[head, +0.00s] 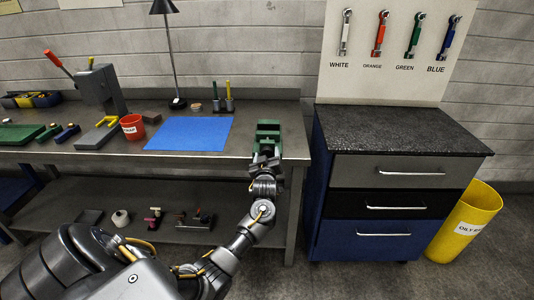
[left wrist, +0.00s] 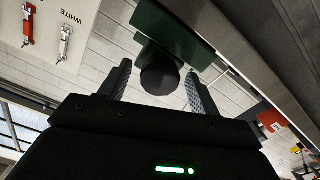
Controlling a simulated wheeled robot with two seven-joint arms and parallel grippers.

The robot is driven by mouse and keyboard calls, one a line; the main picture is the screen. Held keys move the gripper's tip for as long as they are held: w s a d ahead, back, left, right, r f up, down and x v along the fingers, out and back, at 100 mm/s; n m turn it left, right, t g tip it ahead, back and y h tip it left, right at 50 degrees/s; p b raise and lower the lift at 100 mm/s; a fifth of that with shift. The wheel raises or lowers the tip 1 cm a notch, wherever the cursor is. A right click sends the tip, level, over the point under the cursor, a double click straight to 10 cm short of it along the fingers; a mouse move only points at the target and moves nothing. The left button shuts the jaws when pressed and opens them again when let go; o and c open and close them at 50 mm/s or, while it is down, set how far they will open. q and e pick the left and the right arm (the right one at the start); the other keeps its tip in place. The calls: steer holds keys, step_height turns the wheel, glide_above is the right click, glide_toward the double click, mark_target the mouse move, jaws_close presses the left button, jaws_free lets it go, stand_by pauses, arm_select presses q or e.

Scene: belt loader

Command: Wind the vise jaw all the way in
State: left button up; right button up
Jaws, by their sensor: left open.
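The green vise (head: 268,130) stands at the right end of the workbench, near its front edge. My left gripper (head: 264,160) is just in front of it and hides the vise's near end in the head view. In the left wrist view the green vise body (left wrist: 172,28) is ahead, with a dark round end (left wrist: 160,78) facing me. The open fingers of my left gripper (left wrist: 159,70) stand on both sides of this round end, with gaps showing. I cannot make out a handle bar or the jaw opening. My right gripper is out of view.
A blue mat (head: 189,134) lies left of the vise, with a red cup (head: 132,127) beyond it. A drawer cabinet (head: 400,143) stands right of the bench, with wrenches (head: 380,34) on a board above. A yellow bin (head: 468,222) is at the far right.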

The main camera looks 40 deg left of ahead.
arm_select(q)
steer(key=shift+w+a, duration=0.35)
steer(key=shift+w, duration=0.15)
steer(key=c, duration=1)
steer(key=shift+m, duration=0.3)
